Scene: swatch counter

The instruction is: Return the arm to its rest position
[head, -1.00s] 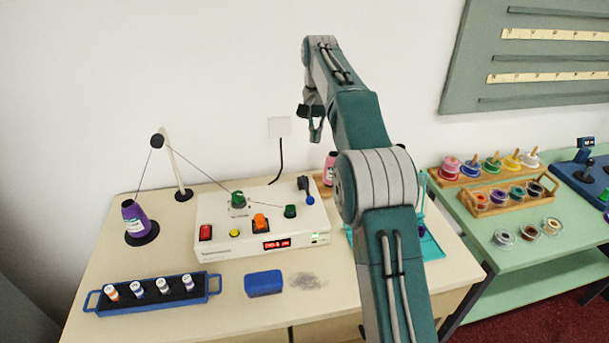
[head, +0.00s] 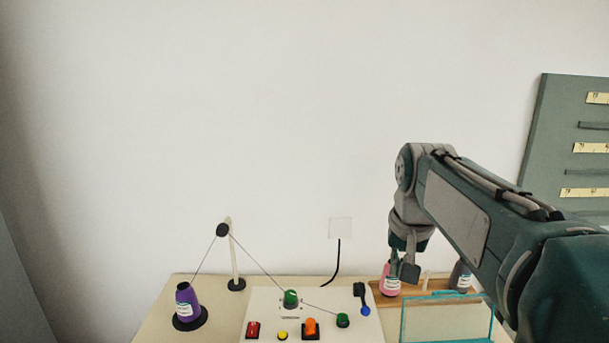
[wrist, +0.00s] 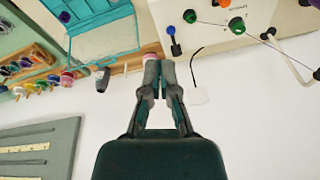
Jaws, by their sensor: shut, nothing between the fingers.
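My arm reaches in from the right of the head view, folded at the elbow with its wrist pointing down. My gripper (head: 402,268) hangs at the back of the counter, in front of the pink bottle (head: 389,285) and partly over it in the picture. In the wrist view my gripper (wrist: 161,72) has its fingertips together with nothing between them. The white machine (head: 262,300) with coloured knobs and buttons stands left of the gripper; its lower part is cut off in the head view.
A purple thread cone (head: 184,303) stands at the left, its thread running over a post (head: 233,255) to the machine. A teal-framed clear box (head: 447,318) stands below the arm. A dark bottle (head: 461,277) is right of the pink one. The wall above the counter is clear.

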